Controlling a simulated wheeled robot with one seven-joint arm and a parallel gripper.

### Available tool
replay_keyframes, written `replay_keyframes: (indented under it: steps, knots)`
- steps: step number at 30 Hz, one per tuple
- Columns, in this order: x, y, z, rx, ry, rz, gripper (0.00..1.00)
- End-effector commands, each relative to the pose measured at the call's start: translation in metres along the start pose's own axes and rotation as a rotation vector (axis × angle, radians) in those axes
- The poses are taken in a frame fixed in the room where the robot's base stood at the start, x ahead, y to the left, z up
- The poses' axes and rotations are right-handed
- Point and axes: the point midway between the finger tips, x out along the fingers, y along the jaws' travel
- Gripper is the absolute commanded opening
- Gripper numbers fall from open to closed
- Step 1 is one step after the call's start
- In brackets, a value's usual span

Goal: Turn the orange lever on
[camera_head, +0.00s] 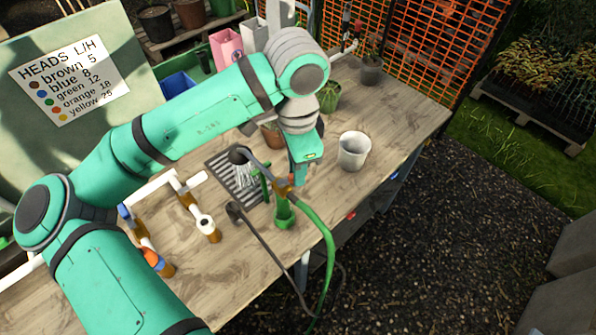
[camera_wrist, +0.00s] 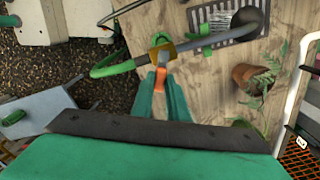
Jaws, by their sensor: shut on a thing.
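The orange lever (camera_wrist: 160,78) sits on a brass-coloured valve (camera_wrist: 162,53), between the green hose and the grey pipe of a watering wand (camera_head: 262,168). My gripper (camera_wrist: 161,86) points down at the valve, with its two green fingers closed on either side of the lever. In the head view my gripper (camera_head: 297,178) is beside the valve and hides most of the lever. Pale streaks like water come from the wand's spray head (camera_head: 239,155) above a dark drain grate (camera_head: 222,163).
A white cup (camera_head: 354,150) stands right of my gripper. A terracotta pot with a plant (camera_wrist: 249,77) is close by. The green hose (camera_head: 322,228) loops over the table's front edge. White pipes (camera_head: 205,222) stand at left, and a sign (camera_head: 70,80) is behind.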

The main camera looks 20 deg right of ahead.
Motion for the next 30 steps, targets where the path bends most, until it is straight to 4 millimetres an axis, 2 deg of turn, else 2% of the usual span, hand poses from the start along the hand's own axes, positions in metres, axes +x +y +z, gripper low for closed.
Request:
replay_keyframes:
  steps: [6,15,30]
  knots:
    - [0.001,-0.006,0.0,-0.184,0.001,0.0,0.0]
    - [0.0,-0.013,0.002,-0.361,0.001,-0.002,0.0]
    - [0.0,-0.016,0.003,-0.442,0.001,-0.005,0.0]
